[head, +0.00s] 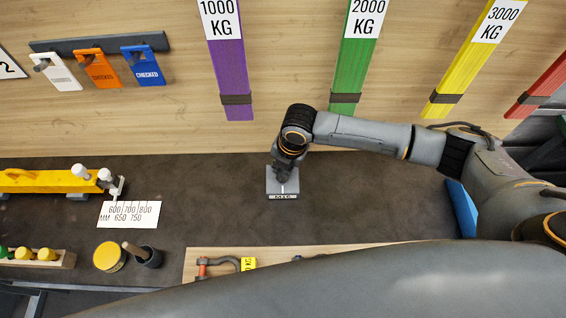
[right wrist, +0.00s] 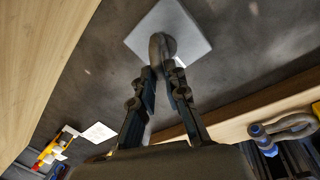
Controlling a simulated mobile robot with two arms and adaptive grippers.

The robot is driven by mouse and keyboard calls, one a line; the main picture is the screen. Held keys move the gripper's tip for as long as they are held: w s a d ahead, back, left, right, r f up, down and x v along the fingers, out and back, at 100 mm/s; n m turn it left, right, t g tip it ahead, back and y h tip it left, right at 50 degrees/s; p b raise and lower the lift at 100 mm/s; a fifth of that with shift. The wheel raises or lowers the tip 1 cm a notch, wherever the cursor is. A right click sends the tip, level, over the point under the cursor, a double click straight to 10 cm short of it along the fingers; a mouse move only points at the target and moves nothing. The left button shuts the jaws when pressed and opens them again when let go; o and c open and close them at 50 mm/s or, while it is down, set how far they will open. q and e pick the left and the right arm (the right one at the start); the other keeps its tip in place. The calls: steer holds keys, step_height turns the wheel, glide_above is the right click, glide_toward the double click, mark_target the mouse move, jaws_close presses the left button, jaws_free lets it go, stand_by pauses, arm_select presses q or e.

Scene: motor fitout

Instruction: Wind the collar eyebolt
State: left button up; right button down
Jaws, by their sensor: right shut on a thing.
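A grey square block (head: 274,188) with a lettered front label stands on the dark bench top; it also shows in the right wrist view (right wrist: 190,30). The grey collar eyebolt (right wrist: 158,48) stands at the block, its ring edge-on to the wrist camera. My right gripper (right wrist: 163,80) is shut on the eyebolt, one finger on each side of it. In the head view my right gripper (head: 285,176) points down over the block and hides the eyebolt. Whether the eyebolt's collar touches the block is unclear. My left gripper is out of view.
A wooden board (head: 200,257) with a shackle (head: 222,264) lies at the front. A yellow beam (head: 45,181), a white size card (head: 130,214), a yellow round tin (head: 109,256) and a dark pot (head: 150,257) are left. Coloured slings hang behind. Bench beside the block is clear.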

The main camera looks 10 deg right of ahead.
steer(key=m, duration=0.3)
steer(key=shift+w+a+r+m+h, duration=0.1)
steer(key=shift+w+a+m+h, duration=0.05)
steer(key=shift+a+m+h, duration=0.2)
steer(key=m, duration=0.4)
steer(key=shift+w+m+t+h, duration=0.25)
steer(key=shift+m+t+h, duration=0.1)
steer(key=shift+t, duration=0.05)
steer(key=m, duration=0.3)
steer(key=shift+w+a+m+h, duration=0.1)
steer(key=shift+w+m+h, duration=0.1)
steer(key=shift+m+h, duration=0.1)
steer(key=m, duration=0.4)
steer(key=shift+w+r+m+h, duration=0.1)
steer(key=shift+w+m+h, duration=0.1)
steer(key=shift+m+h, duration=0.15)
steer(key=m, duration=0.3)
steer(key=shift+w+m+g+h, duration=0.2)
steer(key=shift+m+g+h, duration=0.05)
steer(key=shift+g+h, duration=0.1)
steer(key=m, duration=0.3)
steer(key=shift+w+m+g, duration=0.1)
steer(key=shift+m+g, duration=0.15)
steer(key=shift+m, duration=0.05)
steer(key=m, duration=0.4)
steer(key=d+m+g, duration=0.1)
steer(key=m, duration=0.1)
steer(key=shift+w+h, duration=0.2)
steer(key=shift+h, duration=0.1)
